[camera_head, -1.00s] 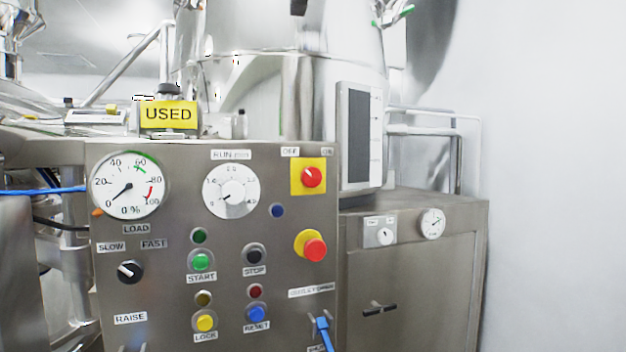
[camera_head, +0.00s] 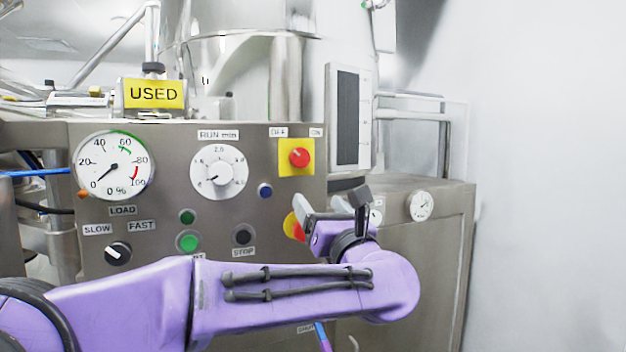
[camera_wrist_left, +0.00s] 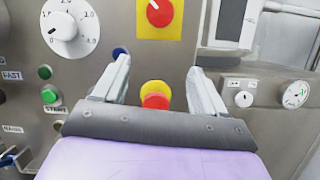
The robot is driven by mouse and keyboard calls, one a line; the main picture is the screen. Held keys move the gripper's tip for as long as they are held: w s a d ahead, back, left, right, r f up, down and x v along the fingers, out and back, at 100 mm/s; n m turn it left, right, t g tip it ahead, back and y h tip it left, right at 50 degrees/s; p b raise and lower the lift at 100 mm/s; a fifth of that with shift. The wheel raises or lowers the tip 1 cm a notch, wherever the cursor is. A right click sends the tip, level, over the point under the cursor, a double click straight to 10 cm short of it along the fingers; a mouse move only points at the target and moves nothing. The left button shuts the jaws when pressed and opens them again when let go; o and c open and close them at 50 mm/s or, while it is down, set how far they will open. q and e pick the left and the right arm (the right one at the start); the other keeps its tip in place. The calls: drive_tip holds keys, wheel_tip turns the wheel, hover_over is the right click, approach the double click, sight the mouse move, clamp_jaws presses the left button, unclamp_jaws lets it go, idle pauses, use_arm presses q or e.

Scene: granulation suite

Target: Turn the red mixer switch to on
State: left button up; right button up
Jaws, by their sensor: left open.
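The red mixer switch (camera_head: 299,157) is a red rotary knob on a yellow square plate at the panel's upper right, with an OFF label at its upper left and ON at its upper right. Its white mark points to the upper left, toward OFF. In the left wrist view the switch (camera_wrist_left: 160,11) shows at the top edge, partly cut off. My left gripper (camera_head: 335,204) is open and empty, below and right of the switch and apart from it. Its two fingers also show in the left wrist view (camera_wrist_left: 157,82), with the switch beyond them. My right gripper is not in view.
A red mushroom button (camera_wrist_left: 155,97) on a yellow base sits below the switch, partly hidden by my gripper in the head view. A timer dial (camera_head: 219,173) and blue button (camera_head: 265,191) are left of the switch. A screen housing (camera_head: 349,118) stands to its right.

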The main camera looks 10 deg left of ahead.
use_arm(q)
drive_tip(key=n, duration=0.2)
approach(302, 158)
drive_tip(key=shift+y, duration=0.4)
drive_tip(key=p+x, duration=0.4)
drive_tip(key=x, duration=0.3)
drive_tip(key=shift+w+r, duration=0.1)
drive_tip(key=shift+w, duration=0.2)
drive_tip(key=shift+w+a, duration=0.25)
drive_tip(key=shift+w, duration=0.1)
drive_tip(key=c, duration=1.1)
drive_tip(key=shift+o, duration=0.2)
drive_tip(key=shift+t, duration=0.3)
